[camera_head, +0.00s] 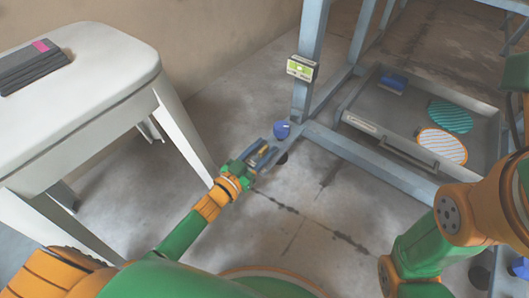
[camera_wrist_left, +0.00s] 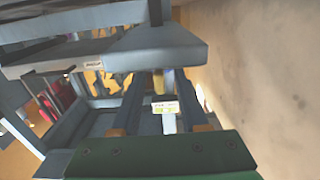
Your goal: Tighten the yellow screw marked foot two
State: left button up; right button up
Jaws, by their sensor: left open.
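I cannot make out a yellow screw in the head view. A blue knob (camera_head: 281,129) sits at the near left corner of the grey-blue metal frame (camera_head: 365,153), just above a dark foot. My left gripper (camera_head: 264,153) is open, low over the floor, with its fingers pointing towards that corner and close to the knob. I cannot tell whether they touch. In the left wrist view, a small white and yellow-green label (camera_wrist_left: 164,106) shows between the two open fingers (camera_wrist_left: 160,103); its text is too small to read. My right gripper is out of view.
A green-and-white display box (camera_head: 301,68) is on the frame's upright post. A tray (camera_head: 395,150) in the frame holds a blue block (camera_head: 392,83), a teal disc (camera_head: 450,116) and an orange-rimmed striped disc (camera_head: 442,146). A white table (camera_head: 100,90) stands left. Bare floor lies between.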

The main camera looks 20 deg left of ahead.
pick_arm(q)
jog(key=shift+w, duration=0.15)
jog(key=shift+c, duration=0.2)
grip_shut()
